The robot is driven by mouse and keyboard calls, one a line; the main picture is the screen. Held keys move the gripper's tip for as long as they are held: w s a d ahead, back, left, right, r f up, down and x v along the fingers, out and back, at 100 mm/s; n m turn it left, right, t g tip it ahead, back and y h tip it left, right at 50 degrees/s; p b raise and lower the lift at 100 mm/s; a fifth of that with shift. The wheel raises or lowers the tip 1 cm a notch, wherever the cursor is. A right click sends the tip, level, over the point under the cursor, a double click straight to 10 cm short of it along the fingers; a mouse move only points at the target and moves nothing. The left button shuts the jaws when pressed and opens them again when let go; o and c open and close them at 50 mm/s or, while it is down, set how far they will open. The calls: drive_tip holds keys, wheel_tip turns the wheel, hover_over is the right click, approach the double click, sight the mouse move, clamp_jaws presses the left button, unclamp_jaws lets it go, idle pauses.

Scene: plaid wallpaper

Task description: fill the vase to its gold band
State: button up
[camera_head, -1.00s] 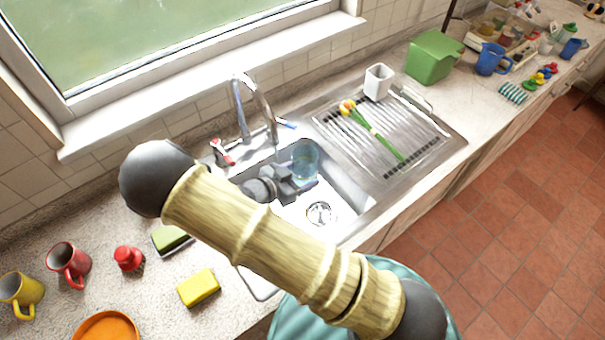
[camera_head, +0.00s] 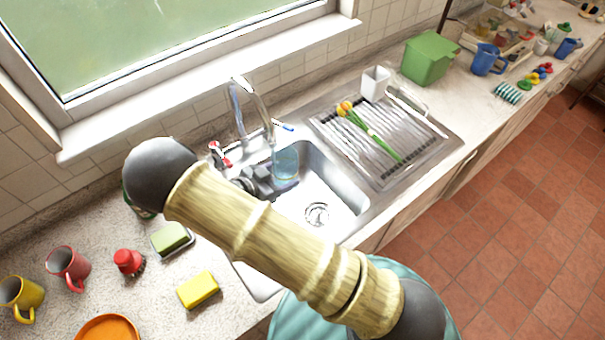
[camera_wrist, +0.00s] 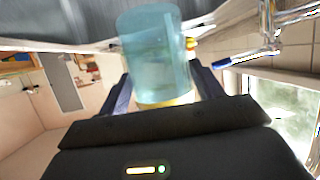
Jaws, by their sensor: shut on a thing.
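The vase (camera_head: 286,166) is a clear blue glass tumbler. It is over the left part of the sink (camera_head: 335,190), close to the tap's spout (camera_head: 262,108). My gripper (camera_head: 272,180) is shut on the vase from the left; my arm partly hides it. In the wrist view the vase (camera_wrist: 155,45) stands between the two dark fingers (camera_wrist: 165,92), with a yellow-gold strip (camera_wrist: 168,101) close to the palm. I cannot tell the water level or whether water runs. The tap has a red handle (camera_head: 217,151) and a blue one (camera_head: 284,126).
Flowers (camera_head: 365,128) lie on the drainer (camera_head: 415,152), with a white cup (camera_head: 375,83) behind. A green bin (camera_head: 430,60) and blue jug (camera_head: 488,60) stand farther right. A yellow sponge (camera_head: 198,290), red mug (camera_head: 67,267) and yellow mug (camera_head: 20,297) are at left.

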drive_tip(key=shift+w+a, duration=0.25)
drive_tip(key=shift+a, duration=1.05)
idle(6.7)
